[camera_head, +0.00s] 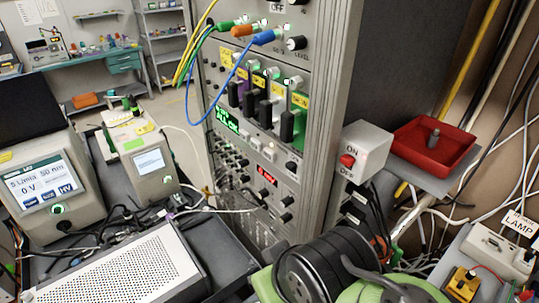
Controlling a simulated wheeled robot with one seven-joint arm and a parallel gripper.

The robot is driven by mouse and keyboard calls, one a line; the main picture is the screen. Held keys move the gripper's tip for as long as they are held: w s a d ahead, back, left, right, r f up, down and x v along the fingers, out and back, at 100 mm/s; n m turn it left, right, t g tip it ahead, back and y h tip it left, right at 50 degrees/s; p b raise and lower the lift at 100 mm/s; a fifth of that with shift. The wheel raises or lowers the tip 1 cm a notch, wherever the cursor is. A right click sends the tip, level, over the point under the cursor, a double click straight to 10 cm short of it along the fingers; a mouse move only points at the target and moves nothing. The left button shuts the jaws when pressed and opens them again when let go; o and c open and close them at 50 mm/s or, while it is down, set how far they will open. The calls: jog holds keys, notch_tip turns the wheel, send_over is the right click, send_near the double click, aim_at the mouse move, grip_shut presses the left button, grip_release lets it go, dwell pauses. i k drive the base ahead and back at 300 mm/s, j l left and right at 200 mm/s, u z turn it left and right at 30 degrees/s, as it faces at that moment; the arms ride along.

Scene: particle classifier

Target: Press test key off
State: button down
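An instrument rack (330,130) stands in the middle of the head view, with switches, knobs and plugged cables on its front. A white box (366,149) on the rack's right side is marked ON above and OFF below, with a red button or toggle (347,161) between them. Its position is too small to tell. Another OFF label (277,7) is at the rack's top edge. I cannot read any label saying test key. Black and green rounded parts at the bottom centre look like my arm. No gripper fingers show.
A red tray (433,142) sits on a grey shelf right of the rack. A box near a LAMP label (497,252) and a yellow device (462,284) are lower right. Left are two screened instruments (48,186) and a perforated metal case (128,272). Loose cables run around the rack.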

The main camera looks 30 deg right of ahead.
aim_at(268, 154)
jog(key=j+u, duration=0.25)
jog(key=u, duration=0.15)
jog(key=j+u, duration=0.25)
jog(key=u, duration=0.15)
jog(key=i+j+u, duration=0.15)
jog(key=u, duration=0.2)
jog(key=j, duration=0.05)
